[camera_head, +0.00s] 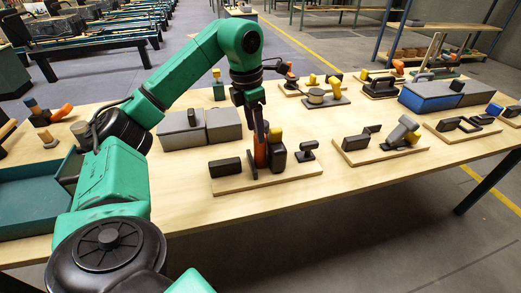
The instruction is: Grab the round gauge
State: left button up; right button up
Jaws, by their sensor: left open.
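My left gripper (257,140) is open and points down over the near-middle wooden board (230,184). Its dark fingers are at an orange-brown upright piece (261,152) there; I cannot tell whether they touch it. Beside that piece stands a dark block with a yellow top (277,150). No gauge face can be made out. A low round piece with a tan top (316,95) sits on a board farther back, to the right of the gripper; I cannot tell whether it is the round gauge. My right gripper is not in view.
Grey boxes (184,131) stand behind and left of the gripper. A blue box (428,96) is at the back right. A teal tray (30,205) is at the left. More boards with tools (380,149) lie to the right. The table's front strip is clear.

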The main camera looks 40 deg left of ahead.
aim_at(260, 154)
pick_arm(q)
jog(key=f, duration=0.4)
jog(key=shift+w+f, duration=0.15)
jog(key=shift+w, duration=0.2)
jog(key=f, duration=0.5)
jog(key=shift+w+d+f+b, duration=0.15)
jog(key=shift+w+d+b, duration=0.05)
jog(key=shift+w+b, duration=0.15)
jog(key=shift+w+f, duration=0.1)
jog(key=shift+f, duration=0.25)
jog(key=shift+r, duration=0.1)
grip_shut()
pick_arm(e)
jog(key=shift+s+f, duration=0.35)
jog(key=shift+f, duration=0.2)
